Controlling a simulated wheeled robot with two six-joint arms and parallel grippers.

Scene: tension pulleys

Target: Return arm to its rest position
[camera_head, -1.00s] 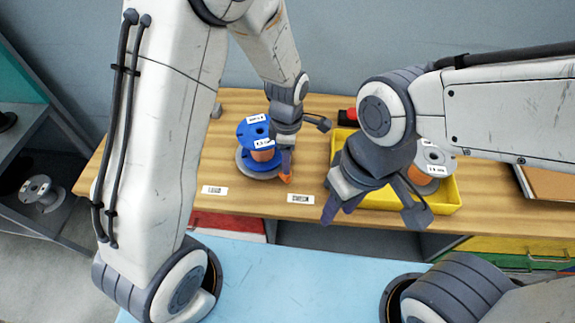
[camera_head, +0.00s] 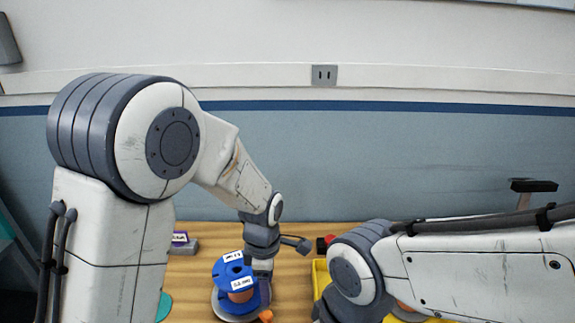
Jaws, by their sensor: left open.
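My left gripper (camera_head: 264,289) points down at the right side of a blue spool (camera_head: 222,272) and is open. The spool has white labels and a copper-coloured middle, and stands on a grey round base (camera_head: 222,310) on the wooden table. I cannot tell whether the fingers touch the spool. A small orange piece (camera_head: 266,316) shows just below the fingers. My right arm comes in from the right, with its wrist over a yellow bin (camera_head: 320,278). The right gripper's fingers are cut off by the bottom edge.
The wooden table (camera_head: 300,265) runs along a blue-grey wall with a socket (camera_head: 324,75). A purple and grey item (camera_head: 182,243) lies at the back left. A red and black item (camera_head: 326,243) is behind the yellow bin.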

